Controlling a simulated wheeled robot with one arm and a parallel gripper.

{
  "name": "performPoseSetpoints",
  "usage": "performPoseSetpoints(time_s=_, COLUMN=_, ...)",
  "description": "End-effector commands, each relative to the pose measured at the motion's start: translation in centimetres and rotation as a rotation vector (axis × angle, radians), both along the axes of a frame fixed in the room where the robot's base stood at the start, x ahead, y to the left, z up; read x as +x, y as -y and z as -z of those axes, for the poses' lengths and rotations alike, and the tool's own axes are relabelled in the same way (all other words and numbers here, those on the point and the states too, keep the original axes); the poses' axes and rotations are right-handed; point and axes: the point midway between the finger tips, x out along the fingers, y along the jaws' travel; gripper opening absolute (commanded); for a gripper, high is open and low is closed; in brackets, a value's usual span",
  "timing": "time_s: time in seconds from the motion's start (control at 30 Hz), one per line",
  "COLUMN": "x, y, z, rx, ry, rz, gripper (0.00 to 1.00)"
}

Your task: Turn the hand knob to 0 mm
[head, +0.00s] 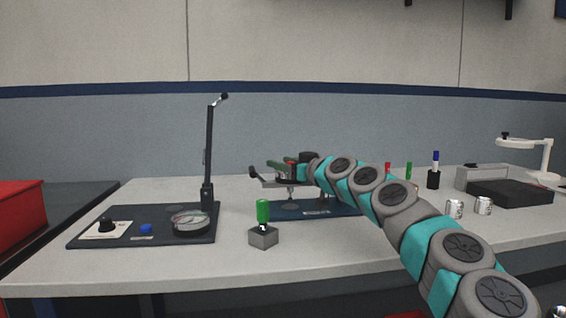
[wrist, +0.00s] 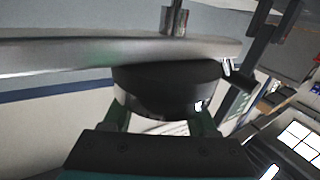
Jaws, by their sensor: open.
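My gripper (head: 283,164) is at the middle of the bench in the head view, at the upper part of a fixture on a dark blue base plate (head: 345,209). In the wrist view, a black round knob (wrist: 165,90) sits between the two green fingers of my gripper (wrist: 160,121), which are open around it. I cannot tell whether the fingers touch it. A wide metal bar (wrist: 60,55) crosses just beyond the knob. Any mm scale is hidden or too small to read. Another black knob (head: 106,225) stands on a white plate on the left panel.
A dark panel (head: 150,241) at left carries a blue button (head: 146,229), a round gauge (head: 192,222) and a tall black post (head: 208,150). A green-handled piece (head: 263,212) stands on a grey block in front. The front bench strip is clear.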

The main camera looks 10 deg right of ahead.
Motion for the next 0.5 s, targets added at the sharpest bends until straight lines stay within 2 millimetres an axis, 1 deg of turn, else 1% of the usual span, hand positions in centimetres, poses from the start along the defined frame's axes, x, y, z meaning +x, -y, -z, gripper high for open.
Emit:
performPoseSetpoints(time_s=0.3, x=0.07, y=-0.05, z=-0.01, rx=-0.001, ry=0.000, rz=0.000, gripper=0.57)
performPoseSetpoints(time_s=0.5, x=0.07, y=-0.03, z=-0.02, rx=-0.001, ry=0.000, rz=0.000, gripper=0.35)
